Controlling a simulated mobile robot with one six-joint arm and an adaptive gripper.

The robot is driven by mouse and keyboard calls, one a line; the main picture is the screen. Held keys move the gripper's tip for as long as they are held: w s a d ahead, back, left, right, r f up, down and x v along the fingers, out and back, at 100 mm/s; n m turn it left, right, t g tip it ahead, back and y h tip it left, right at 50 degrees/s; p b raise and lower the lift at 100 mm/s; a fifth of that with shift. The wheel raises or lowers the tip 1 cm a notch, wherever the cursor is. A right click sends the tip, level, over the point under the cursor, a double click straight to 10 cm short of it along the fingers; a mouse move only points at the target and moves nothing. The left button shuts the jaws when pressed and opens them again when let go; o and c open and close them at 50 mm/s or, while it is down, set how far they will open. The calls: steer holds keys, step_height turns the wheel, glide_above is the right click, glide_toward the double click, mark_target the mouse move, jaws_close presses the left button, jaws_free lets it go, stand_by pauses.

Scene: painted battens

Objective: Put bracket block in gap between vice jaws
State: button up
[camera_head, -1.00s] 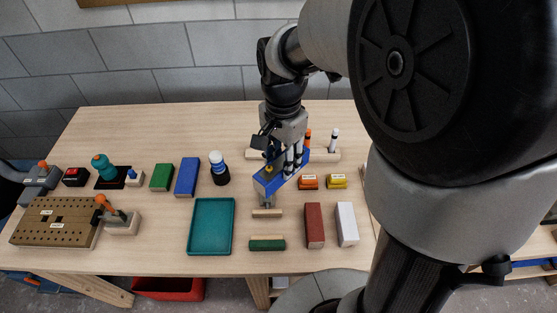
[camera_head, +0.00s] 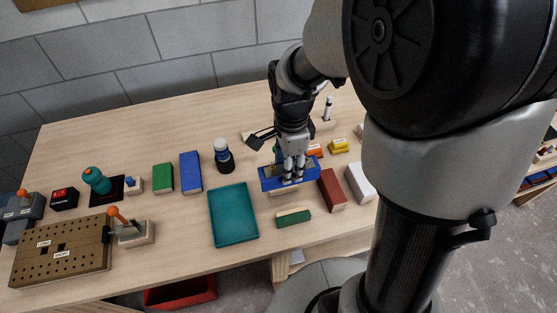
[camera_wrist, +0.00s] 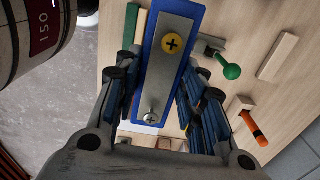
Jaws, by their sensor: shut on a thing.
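My gripper (camera_head: 292,177) is shut on the blue bracket block (camera_head: 268,183), toward the right half of the bench. In the wrist view the block (camera_wrist: 152,75) carries a grey metal strip (camera_wrist: 165,75) with a yellow cross-head screw and a silver screw. My fingers lie along both sides of it. The block appears to be above the bench, partly over a small wooden batten (camera_head: 285,192). A grey device with an orange knob, seemingly the vice (camera_head: 20,215), stands at the far left bench end. The gap between its jaws is not clear.
A teal tray (camera_head: 233,213) lies left of my gripper. Green (camera_head: 294,218), red (camera_head: 331,190) and white (camera_head: 360,183) blocks lie nearby. Farther left are blue (camera_head: 190,172) and green (camera_head: 163,178) blocks, a bottle (camera_head: 223,156), a toggle clamp (camera_head: 132,230) and a pegboard (camera_head: 62,250).

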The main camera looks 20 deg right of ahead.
step_height(320, 180, down, 14)
steer(key=b, duration=0.4)
steer(key=o, duration=1.3)
steer(key=shift+f, duration=0.15)
